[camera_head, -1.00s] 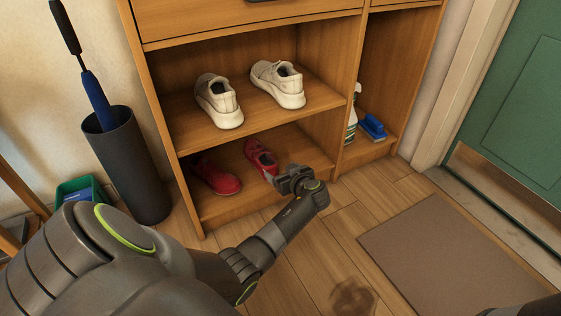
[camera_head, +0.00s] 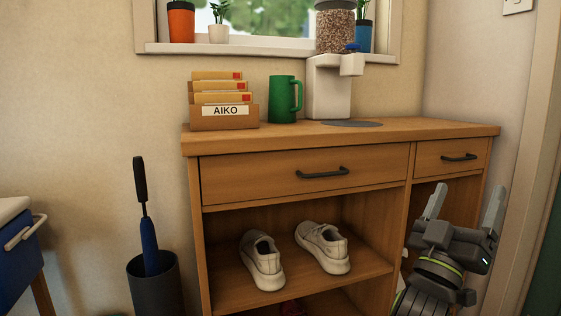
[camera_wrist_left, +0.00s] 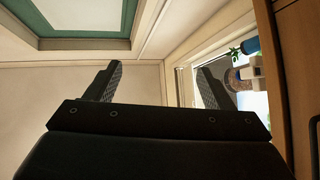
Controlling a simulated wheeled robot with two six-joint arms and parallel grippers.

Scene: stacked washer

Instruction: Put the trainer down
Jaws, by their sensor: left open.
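A pair of white trainers sits on the upper open shelf of the wooden cabinet: the left trainer (camera_head: 262,262) and the right trainer (camera_head: 323,248) stand side by side, soles down. My left gripper (camera_head: 467,196) is raised in front of the cabinet's right side, fingers pointing up, open and empty. In the left wrist view its fingers (camera_wrist_left: 158,82) are spread with nothing between them. My right gripper is not in view.
The wooden cabinet (camera_head: 300,160) has drawers with dark handles. On its top stand a letter holder (camera_head: 224,110), a green mug (camera_head: 284,100) and a white dispenser (camera_head: 328,85). A dark umbrella stand (camera_head: 155,285) is at the left. Clear shelf surrounds the trainers.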

